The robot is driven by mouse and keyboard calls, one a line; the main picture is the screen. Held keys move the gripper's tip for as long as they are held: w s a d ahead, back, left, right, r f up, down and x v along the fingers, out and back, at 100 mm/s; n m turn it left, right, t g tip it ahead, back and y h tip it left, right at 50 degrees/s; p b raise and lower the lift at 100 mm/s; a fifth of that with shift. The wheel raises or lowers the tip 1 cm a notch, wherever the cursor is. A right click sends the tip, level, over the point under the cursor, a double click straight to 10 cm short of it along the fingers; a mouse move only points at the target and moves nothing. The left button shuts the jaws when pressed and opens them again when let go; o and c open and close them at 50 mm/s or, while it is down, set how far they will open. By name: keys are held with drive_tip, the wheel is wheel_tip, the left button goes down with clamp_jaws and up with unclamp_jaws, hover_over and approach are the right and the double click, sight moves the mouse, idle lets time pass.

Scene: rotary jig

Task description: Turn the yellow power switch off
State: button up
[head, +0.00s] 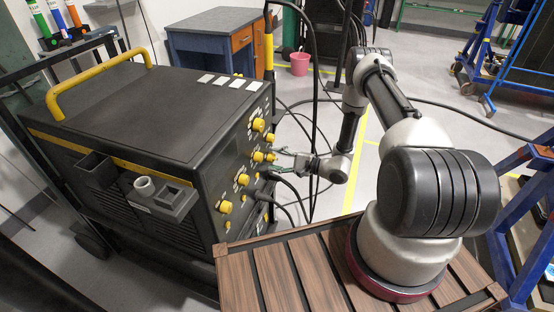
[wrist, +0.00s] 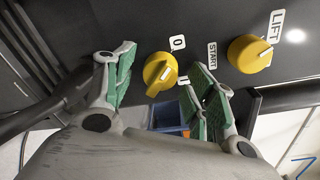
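In the wrist view a yellow rotary knob (wrist: 160,72) sits on the dark panel, with a "0" label at its upper right and another mark at its right, partly hidden. No "power" label is readable, so I cannot confirm that it is the power switch. A pale line runs across its raised grip. My gripper (wrist: 163,88) is open, with one green-padded finger to the left of the knob and the other to the right, apparently touching neither. In the head view my gripper (head: 291,161) is close to the machine's knob panel; its fingertips are small there.
A second yellow knob (wrist: 250,54), labelled LIFT, is close to the right finger, with a START label between the knobs. Black cables (head: 292,190) hang from the panel below my gripper. The black machine (head: 140,100) stands left; a blue cabinet (head: 205,55) is behind.

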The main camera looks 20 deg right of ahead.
drive_tip(key=shift+d, duration=0.1)
drive_tip(key=v, duration=1.1)
drive_tip(key=shift+s+d, duration=0.3)
drive_tip(key=shift+r, duration=0.1)
